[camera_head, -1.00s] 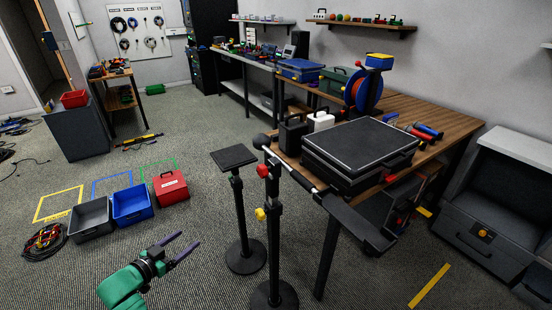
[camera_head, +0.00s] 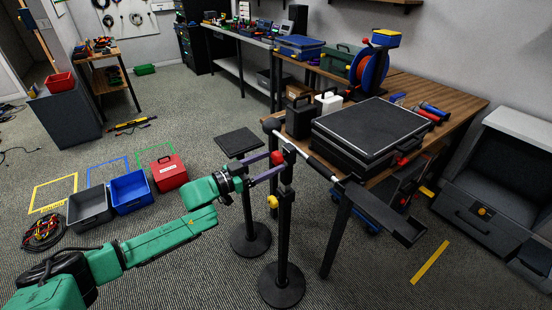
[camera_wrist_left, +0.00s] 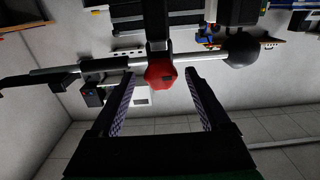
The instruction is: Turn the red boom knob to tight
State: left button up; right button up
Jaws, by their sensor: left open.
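The red boom knob (camera_head: 276,158) sits near the top of a black stand (camera_head: 284,225), where a boom bar (camera_head: 322,168) crosses it. In the left wrist view the red knob (camera_wrist_left: 161,74) is faceted and lies just ahead of the fingertips, centred between the two fingers. My left gripper (camera_head: 262,168) is open, with its purple-grey fingers pointing at the knob; it also shows in the left wrist view (camera_wrist_left: 162,82). I cannot tell whether a finger touches the knob. A yellow knob (camera_head: 272,202) sits lower on the stand. My right gripper is not in view.
A second stand with a flat black plate (camera_head: 238,142) is just behind my left gripper. A wooden table (camera_head: 455,95) with a black case (camera_head: 370,125) is at the right. Grey, blue and red bins (camera_head: 131,192) stand on the floor at the left.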

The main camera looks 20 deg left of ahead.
aim_at(273, 161)
pick_arm(q)
jog(key=x, duration=0.3)
grip_shut()
